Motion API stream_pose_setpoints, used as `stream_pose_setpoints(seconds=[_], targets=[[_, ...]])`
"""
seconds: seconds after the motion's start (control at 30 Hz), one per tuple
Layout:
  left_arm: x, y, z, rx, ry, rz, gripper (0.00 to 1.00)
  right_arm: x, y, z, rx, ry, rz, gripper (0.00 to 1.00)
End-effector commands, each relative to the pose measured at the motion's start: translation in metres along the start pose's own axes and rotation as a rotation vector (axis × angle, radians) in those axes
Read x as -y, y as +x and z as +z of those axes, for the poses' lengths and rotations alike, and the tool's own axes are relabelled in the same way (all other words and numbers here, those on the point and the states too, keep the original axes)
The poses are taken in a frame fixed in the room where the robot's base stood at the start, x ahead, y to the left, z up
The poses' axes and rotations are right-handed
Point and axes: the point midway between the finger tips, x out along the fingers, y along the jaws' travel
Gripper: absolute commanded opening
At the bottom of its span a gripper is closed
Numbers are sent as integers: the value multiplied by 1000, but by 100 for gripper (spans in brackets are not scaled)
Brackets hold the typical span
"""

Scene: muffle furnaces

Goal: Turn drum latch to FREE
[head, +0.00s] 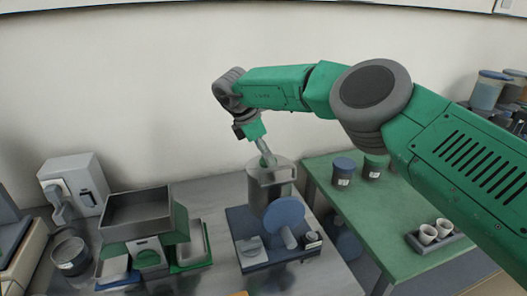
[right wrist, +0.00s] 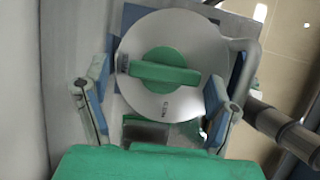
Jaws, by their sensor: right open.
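The metal drum (head: 262,192) stands upright on a blue base on the steel bench in the head view. In the right wrist view, a pale round plate (right wrist: 150,97) carries a green bar latch (right wrist: 165,73), which lies nearly crosswise. Small dark markings sit by its left end and on the plate below; I cannot read them surely. My right gripper (head: 266,158) points down at the drum's top. In the right wrist view its open fingers (right wrist: 157,95) stand on both sides of the plate, with the latch between them and clear of both. My left gripper is out of view.
A blue round disc (head: 285,211) stands in front of the drum. A metal tray (head: 137,210) on a green stand is to the left. The green table (head: 400,210) at the right holds dark jars (head: 343,171) and white cups (head: 428,233). The wall is close behind.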

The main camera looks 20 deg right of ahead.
Motion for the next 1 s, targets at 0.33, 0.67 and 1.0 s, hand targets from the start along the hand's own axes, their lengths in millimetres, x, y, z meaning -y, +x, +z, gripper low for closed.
stream_pose_setpoints(seconds=[0.33,0.67,1.0], targets=[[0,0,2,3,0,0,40,-5,-53,-4,-1,0,2,79],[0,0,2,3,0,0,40,-7,-71,-4,-2,-1,-1,79],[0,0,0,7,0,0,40,-7,-72,-3,-1,-2,-2,79]])
